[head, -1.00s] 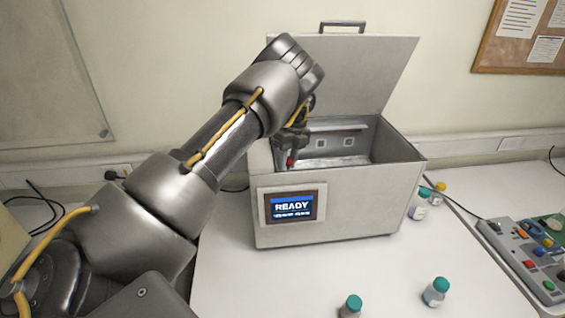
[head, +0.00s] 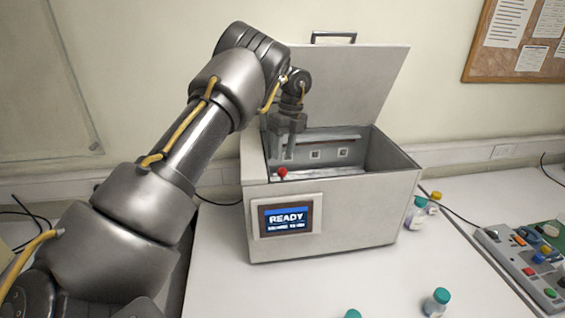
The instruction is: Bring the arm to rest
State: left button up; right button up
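My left arm reaches in from the left. Its gripper (head: 283,152) points down over the left part of the open testing machine (head: 345,230). The two fingers look apart, with nothing visible between them. The machine's lid (head: 355,85) stands raised at the back. Its screen (head: 286,220) reads READY. My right gripper is not in view.
Bottles with teal caps stand at the front (head: 437,302) and right (head: 416,213) of the machine. A yellow-capped bottle (head: 434,203) is behind. A button panel (head: 520,262) lies at the right. Bare table (head: 225,285) shows in front of the machine.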

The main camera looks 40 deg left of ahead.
pick_arm(q)
jog(key=shift+w+r, duration=0.1)
jog(key=shift+r, duration=0.15)
jog(key=shift+d, duration=0.1)
jog(key=shift+f, duration=0.1)
